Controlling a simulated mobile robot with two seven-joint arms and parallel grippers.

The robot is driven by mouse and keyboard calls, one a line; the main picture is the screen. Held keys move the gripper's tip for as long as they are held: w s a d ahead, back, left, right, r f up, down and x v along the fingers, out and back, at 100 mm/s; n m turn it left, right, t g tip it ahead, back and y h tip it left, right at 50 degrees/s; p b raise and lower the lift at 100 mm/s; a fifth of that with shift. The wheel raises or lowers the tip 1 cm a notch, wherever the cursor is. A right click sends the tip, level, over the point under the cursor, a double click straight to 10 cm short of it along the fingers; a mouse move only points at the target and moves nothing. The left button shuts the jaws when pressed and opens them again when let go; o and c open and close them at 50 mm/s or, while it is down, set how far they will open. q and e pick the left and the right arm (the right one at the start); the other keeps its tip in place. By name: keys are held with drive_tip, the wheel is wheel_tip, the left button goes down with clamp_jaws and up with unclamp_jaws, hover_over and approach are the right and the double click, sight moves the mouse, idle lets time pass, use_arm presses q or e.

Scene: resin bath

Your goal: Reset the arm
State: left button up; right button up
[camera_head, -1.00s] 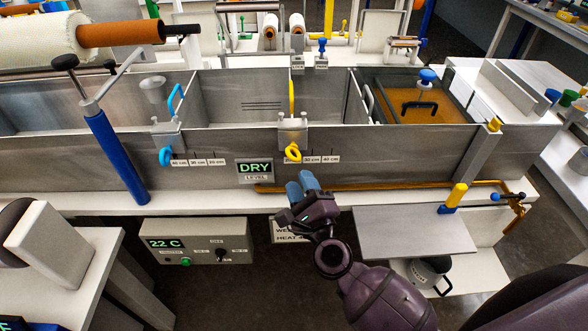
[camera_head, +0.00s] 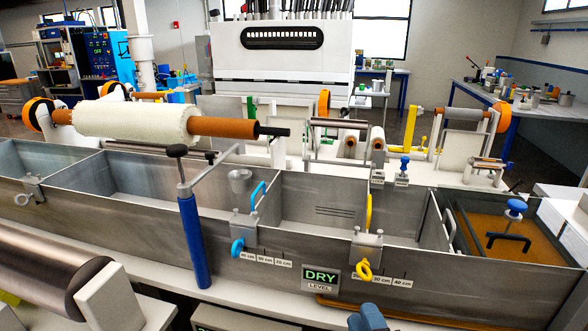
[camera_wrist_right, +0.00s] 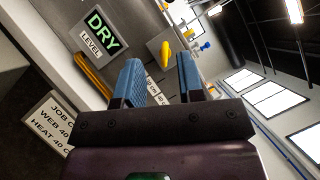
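My right gripper (camera_head: 368,318) shows only as blue fingertips at the bottom edge of the head view, in front of the bath's front wall. In the right wrist view its two blue fingers (camera_wrist_right: 157,82) stand apart with nothing between them. My right arm is otherwise out of the head view. My left gripper and arm do not show in either view.
The long steel resin bath (camera_head: 300,262) crosses the view, with a DRY level display (camera_head: 321,280) on its front. A blue post with a crank (camera_head: 193,240) rises before it. A white roll on a brown core (camera_head: 135,118) lies behind. A metal roller (camera_head: 45,270) is at lower left.

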drive_tip(key=s+f+n+g+y, duration=0.4)
drive_tip(key=s+n+g, duration=0.5)
drive_tip(key=n, duration=0.7)
drive_tip(key=s+d+f+n+g+h, duration=0.25)
drive_tip(key=s+d+g+h, duration=0.2)
drive_tip(key=s+d, duration=0.25)
drive_tip(key=s+d+f+n+g+h, duration=0.2)
drive_tip(key=s+d+f+g+h, duration=0.1)
drive_tip(key=s+d+f+h, duration=0.25)
drive_tip(key=w+f+t+y, duration=0.1)
drive_tip(key=w+f+t, duration=0.5)
drive_tip(key=f+t, duration=0.1)
drive_tip(key=shift+d+f, duration=0.4)
drive_tip(key=shift+f, duration=0.1)
